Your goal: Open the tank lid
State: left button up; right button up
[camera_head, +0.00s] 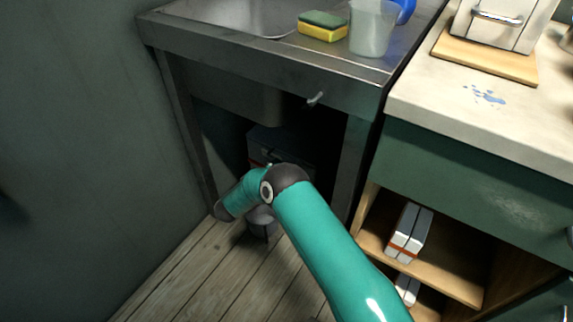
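A dark box (278,142) stands in the shadow under the sink; it may be the tank, but I cannot make out its lid. A teal arm of mine comes in from the lower right and bends in front of the box, covering its lower part. A grey part (262,222) shows just below the bend; I cannot tell whether it belongs to my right gripper. No fingertips are visible, and I cannot tell whether anything is touched. My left gripper is not in view.
The metal sink bench (270,62) overhangs the box, with legs on both sides. A sponge (322,27) and a translucent cup (372,30) stand on it. At right is a green cabinet (470,180) with open shelves holding small boxes (408,233). Wooden floor (190,275) is clear at lower left.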

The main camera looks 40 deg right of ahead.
aim_at(282, 146)
jog(key=b+x, duration=0.1)
jog(key=x, duration=0.4)
jog(key=shift+d, duration=0.1)
grip_shut()
